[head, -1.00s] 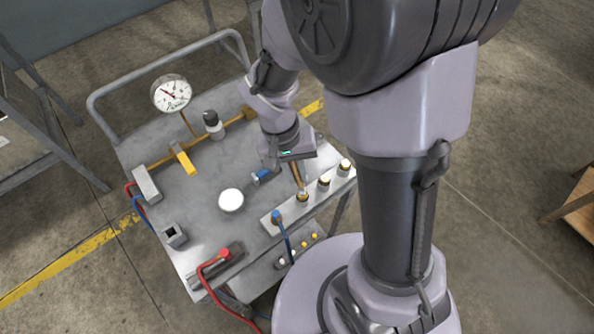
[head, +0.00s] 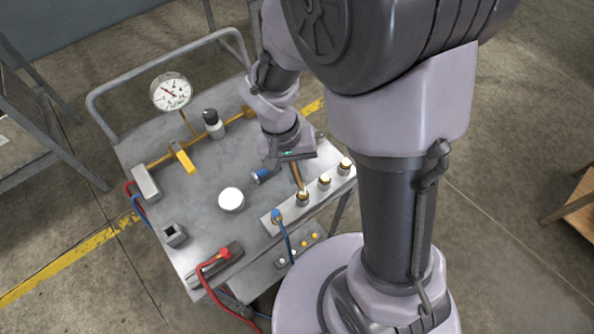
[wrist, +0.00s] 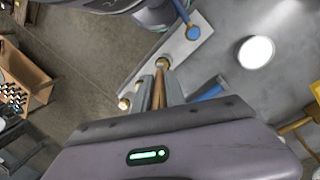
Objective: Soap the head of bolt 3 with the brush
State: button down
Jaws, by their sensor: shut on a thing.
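My gripper (wrist: 160,88) is shut on the brush (wrist: 157,97), whose light brown handle also shows in the head view (head: 296,173). The brush points down at the nearest bolt (head: 303,199) of a row on a pale metal bar (head: 268,222). Its tip is at or just over that bolt's head; I cannot tell whether they touch. Two more bolts stand along the bar, a middle one (head: 324,182) and a far one (head: 345,167). No numbers are readable, so I cannot tell which is bolt 3. In the wrist view the bolt (wrist: 163,63) shows just past the fingertips.
The cart top holds a white round dish (head: 231,200), a blue-ended item (head: 262,175), a gauge (head: 171,92), a yellow lever (head: 183,158) and a dark-capped bottle (head: 213,124). A red hose (head: 208,283) hangs in front.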

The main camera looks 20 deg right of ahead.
jog(key=shift+f, duration=0.35)
jog(key=shift+r, duration=0.15)
dwell(0.3)
jog(key=shift+s+a+b, duration=0.15)
jog(key=shift+a+b, duration=0.2)
jog(key=shift+a, duration=0.05)
jog(key=shift+d, duration=0.15)
jog(key=shift+d, duration=0.25)
